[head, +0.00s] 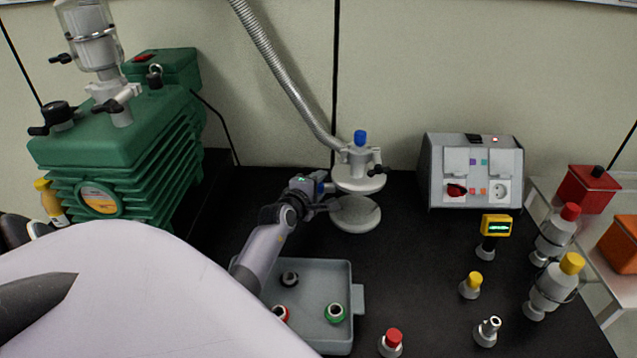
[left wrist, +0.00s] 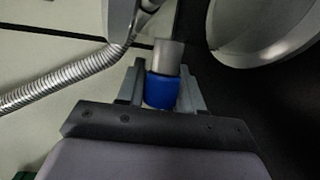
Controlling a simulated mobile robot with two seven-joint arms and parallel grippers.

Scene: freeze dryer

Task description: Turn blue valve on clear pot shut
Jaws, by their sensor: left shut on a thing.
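The clear pot (head: 355,212) stands on the black bench, between pale round flanges. A blue-capped fitting (head: 360,137) sits on top of its lid. My left gripper (head: 322,190) is at the pot's left side, just below the lid. It is shut on a blue valve (head: 320,187), mostly hidden by the fingers in the head view. In the left wrist view the blue valve (left wrist: 161,91) sits between the two fingers of the gripper (left wrist: 161,85), with a grey stem extending beyond it. How far the valve is turned cannot be told. My right gripper is not in view.
A ribbed metal hose (head: 285,75) runs down to the pot's top. A grey tray (head: 335,270) with rings lies in front. A green pump (head: 120,145) stands left, a power box (head: 470,170) right. Several small flasks stand at the right front.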

